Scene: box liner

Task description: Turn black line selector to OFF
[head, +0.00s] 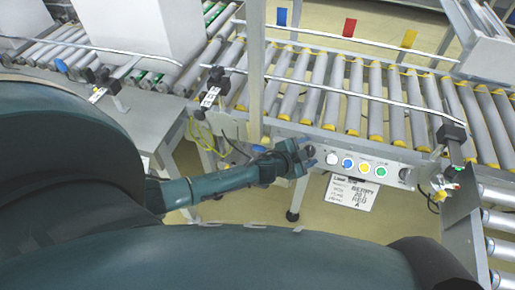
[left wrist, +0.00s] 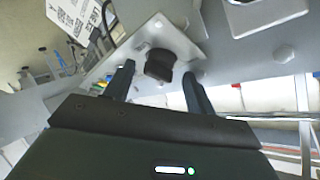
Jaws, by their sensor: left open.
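A black selector knob (left wrist: 160,64) sits on a small metal plate (left wrist: 185,42) in the left wrist view. My left gripper (left wrist: 158,74) is open, with one finger on each side of the knob; I cannot tell whether they touch it. In the head view my left gripper (head: 308,154) is at the left end of the grey control panel (head: 318,146) and hides what is behind it. A dark knob (head: 405,174) shows at the panel's right end. My right gripper is not in view.
White (head: 332,158), blue (head: 347,162), yellow (head: 365,167) and green (head: 380,171) buttons line the panel. A white label sign (head: 350,193) hangs below. A roller conveyor (head: 355,95) runs above, and a metal post (head: 256,60) stands behind my gripper.

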